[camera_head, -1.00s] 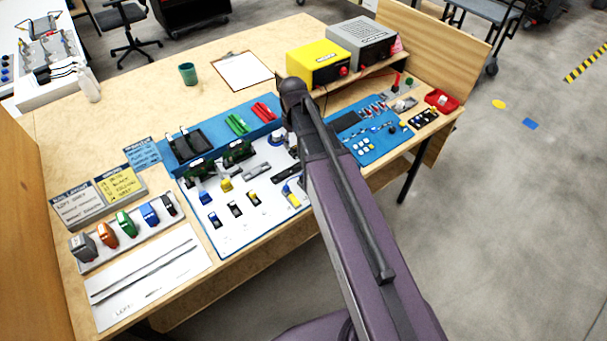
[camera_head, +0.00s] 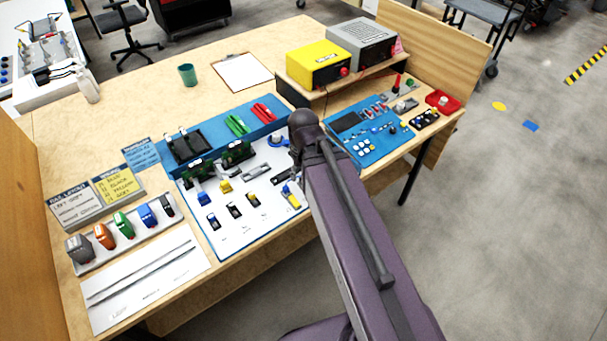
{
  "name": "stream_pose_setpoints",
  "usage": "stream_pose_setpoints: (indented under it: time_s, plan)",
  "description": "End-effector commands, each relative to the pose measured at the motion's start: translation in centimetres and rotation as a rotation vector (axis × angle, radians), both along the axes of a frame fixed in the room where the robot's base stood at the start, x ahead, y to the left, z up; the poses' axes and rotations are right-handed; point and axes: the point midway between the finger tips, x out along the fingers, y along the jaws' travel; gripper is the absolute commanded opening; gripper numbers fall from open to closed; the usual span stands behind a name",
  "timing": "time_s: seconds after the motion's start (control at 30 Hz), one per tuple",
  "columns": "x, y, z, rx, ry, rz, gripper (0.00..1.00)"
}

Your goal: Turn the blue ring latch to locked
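A blue round part (camera_head: 279,138), which looks like the ring latch, sits at the upper right of the white assembly board (camera_head: 232,234), just left of my arm's dark joint. It is small and partly covered, so I cannot tell whether it stands at locked or unlocked. My gripper is not visible; my purple arm rises from the bottom right and its dark end joint hides what lies beyond it.
Blue, dark and yellow modules sit on the white board. A blue control panel (camera_head: 368,150) lies right of my arm. A yellow box (camera_head: 318,62) and a grey box (camera_head: 360,42) stand behind. A clipboard (camera_head: 243,72) and green cup (camera_head: 187,74) lie at the back.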

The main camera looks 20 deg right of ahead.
Motion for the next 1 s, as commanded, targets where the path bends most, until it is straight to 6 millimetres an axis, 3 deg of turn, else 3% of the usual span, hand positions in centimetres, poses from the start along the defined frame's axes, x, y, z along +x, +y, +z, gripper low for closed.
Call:
stream_pose_setpoints:
  time_s: [0.4, 0.57, 0.77, 1.0]
  plan:
    - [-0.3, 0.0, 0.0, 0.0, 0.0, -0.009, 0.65]
    - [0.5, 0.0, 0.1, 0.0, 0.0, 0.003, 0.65]
    - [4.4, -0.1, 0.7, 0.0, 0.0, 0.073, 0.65]
    - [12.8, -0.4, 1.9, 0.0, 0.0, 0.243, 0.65]
